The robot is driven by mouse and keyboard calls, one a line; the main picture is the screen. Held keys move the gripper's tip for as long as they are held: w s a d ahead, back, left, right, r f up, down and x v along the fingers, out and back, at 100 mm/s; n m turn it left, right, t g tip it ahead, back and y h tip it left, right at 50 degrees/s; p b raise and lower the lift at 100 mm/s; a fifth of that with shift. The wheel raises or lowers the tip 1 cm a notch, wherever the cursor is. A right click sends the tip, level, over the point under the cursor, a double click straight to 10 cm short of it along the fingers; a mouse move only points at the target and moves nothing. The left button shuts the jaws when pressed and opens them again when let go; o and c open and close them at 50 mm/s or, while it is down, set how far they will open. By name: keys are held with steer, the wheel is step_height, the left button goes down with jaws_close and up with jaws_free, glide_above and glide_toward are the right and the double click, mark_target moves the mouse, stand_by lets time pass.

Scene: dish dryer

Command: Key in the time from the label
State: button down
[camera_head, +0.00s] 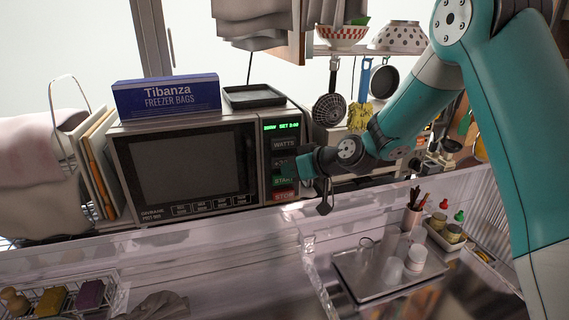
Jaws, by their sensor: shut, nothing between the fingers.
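The dish-dryer unit (185,165), a boxy grey appliance with a dark glass front, stands on the counter left of centre. Its control panel on the right has a green-lit display (282,127), whose small text seems to read "SET" and a time. Below are a WATTS button (284,144), a green START button (283,181) and a red STOP button (283,195). My gripper (323,205) is shut and empty, just right of the panel's lower buttons. My wrist hides part of the panel; I cannot tell whether anything touches it. No readable time label shows.
A blue freezer-bag box (167,96) and a black tray (254,95) lie on top of the appliance. Pans and utensils hang behind my arm. A metal tray (352,278) with cups stands in front at right. Boards and a draped cloth stand at left.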

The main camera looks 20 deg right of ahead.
steer(key=shift+w, duration=0.8)
stand_by(0.6)
stand_by(0.4)
steer(key=shift+s+b, duration=0.65)
steer(key=shift+s, duration=0.6)
steer(key=s+b, duration=0.2)
steer(key=s, duration=0.3)
stand_by(2.1)
